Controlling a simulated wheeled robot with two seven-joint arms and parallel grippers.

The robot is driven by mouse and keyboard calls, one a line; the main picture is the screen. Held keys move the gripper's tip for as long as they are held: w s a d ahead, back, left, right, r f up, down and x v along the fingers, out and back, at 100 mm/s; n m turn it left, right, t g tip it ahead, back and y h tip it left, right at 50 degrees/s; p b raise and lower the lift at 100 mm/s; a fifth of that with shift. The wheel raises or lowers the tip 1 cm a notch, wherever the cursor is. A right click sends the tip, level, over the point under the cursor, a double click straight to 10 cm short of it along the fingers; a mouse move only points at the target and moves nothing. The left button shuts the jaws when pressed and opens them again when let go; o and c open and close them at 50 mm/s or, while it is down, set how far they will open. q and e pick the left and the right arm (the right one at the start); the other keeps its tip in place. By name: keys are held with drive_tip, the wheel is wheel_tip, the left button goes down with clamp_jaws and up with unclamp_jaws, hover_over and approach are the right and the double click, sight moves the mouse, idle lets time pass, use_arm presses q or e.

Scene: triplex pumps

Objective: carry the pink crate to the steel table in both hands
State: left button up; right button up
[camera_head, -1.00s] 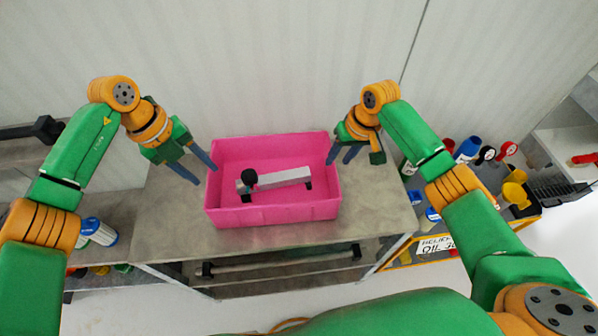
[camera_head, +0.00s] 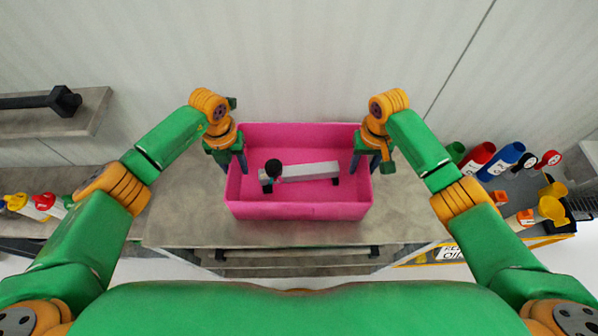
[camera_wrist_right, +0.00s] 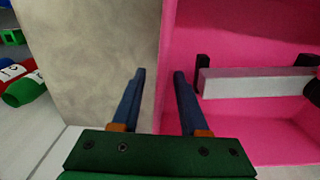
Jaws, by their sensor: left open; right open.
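The pink crate (camera_head: 298,210) sits on a grey-topped table (camera_head: 190,205) against the wall. A light grey bar with a black knob (camera_head: 310,171) lies inside it. My left gripper (camera_head: 235,165) is open at the crate's left wall, its fingers seeming to lie on either side of it. My right gripper (camera_head: 366,165) is open at the right wall. In the right wrist view, the right gripper's fingers (camera_wrist_right: 159,80) stand either side of the crate's wall (camera_wrist_right: 167,60), with gaps. I cannot tell which surface is the steel table.
At the right, a low stand holds red and blue bottles (camera_head: 502,161) and a yellow funnel (camera_head: 552,209). At the left are a shelf with a dark bar (camera_head: 40,101) and several small bottles (camera_head: 45,202). The tabletop beside the crate is clear.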

sight(238, 173)
use_arm(q)
wheel_tip(238, 173, down, 3)
drive_tip(key=shift+w+r, duration=0.15)
drive_tip(key=shift+r, duration=0.05)
use_arm(e)
wheel_tip(238, 173, down, 2)
drive_tip(key=shift+w+f, duration=0.1)
drive_tip(key=shift+f, duration=0.15)
use_arm(q)
drive_tip(key=shift+s+f, duration=0.2)
drive_tip(key=shift+f, duration=0.1)
use_arm(e)
drive_tip(key=shift+f, duration=0.35)
use_arm(q)
drive_tip(key=shift+c, duration=0.2)
use_arm(e)
drive_tip(key=shift+c, duration=0.2)
use_arm(q)
drive_tip(key=shift+w, duration=0.1)
clamp_jaws()
use_arm(e)
clamp_jaws()
